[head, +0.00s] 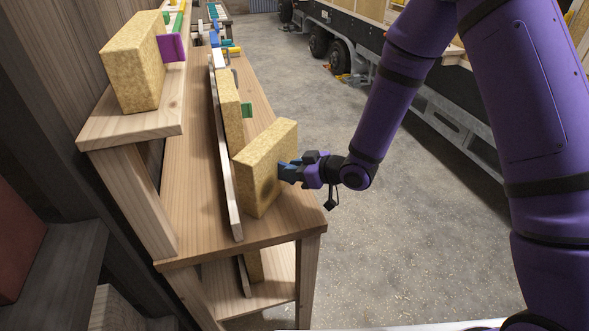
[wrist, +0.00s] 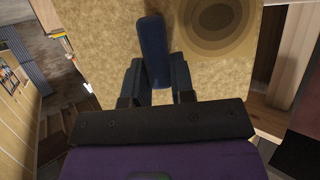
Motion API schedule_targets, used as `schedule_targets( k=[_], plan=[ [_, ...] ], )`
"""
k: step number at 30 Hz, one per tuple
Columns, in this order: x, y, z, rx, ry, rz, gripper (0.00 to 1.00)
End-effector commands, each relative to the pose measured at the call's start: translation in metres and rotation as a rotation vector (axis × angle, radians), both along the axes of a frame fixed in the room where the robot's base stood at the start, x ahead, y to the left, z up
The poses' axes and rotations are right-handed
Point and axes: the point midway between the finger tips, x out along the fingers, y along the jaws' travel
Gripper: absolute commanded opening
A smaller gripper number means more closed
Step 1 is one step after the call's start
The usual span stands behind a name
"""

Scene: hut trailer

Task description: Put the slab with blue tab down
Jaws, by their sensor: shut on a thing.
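The slab with blue tab (head: 265,168) is a thick tan block standing upright over the front end of the wooden bench. My gripper (head: 287,172) comes from the right and is shut on its blue tab. In the wrist view, the blue tab (wrist: 152,48) stands between my gripper's two dark fingers (wrist: 156,78). The slab's face (wrist: 105,40) fills the view behind, with dark concentric rings at the right. The slab's lower edge is close to the bench top (head: 188,205); I cannot tell whether it touches.
A thin upright wooden rail (head: 222,145) runs along the bench, left of the held slab. A slab with green tab (head: 229,105) stands behind it. A slab with purple tab (head: 132,65) stands on a raised shelf (head: 105,130). Open floor (head: 430,230) lies to the right.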

Motion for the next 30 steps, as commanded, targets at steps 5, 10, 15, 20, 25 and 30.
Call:
schedule_targets(
  k=[5,10,15,20,25,30],
  plan=[
    [0.000,0.000,-0.002,0.000,0.000,0.000,0.46],
    [0.000,0.000,-0.002,0.000,0.000,0.000,0.49],
    [0.000,0.000,0.000,0.000,0.000,0.000,0.49],
    [-0.006,-0.012,0.007,-0.001,0.001,-0.001,0.49],
    [-0.020,-0.040,0.020,0.000,-0.001,-0.004,0.49],
    [-0.036,-0.067,0.033,0.000,-0.001,-0.004,0.49]
  ],
)
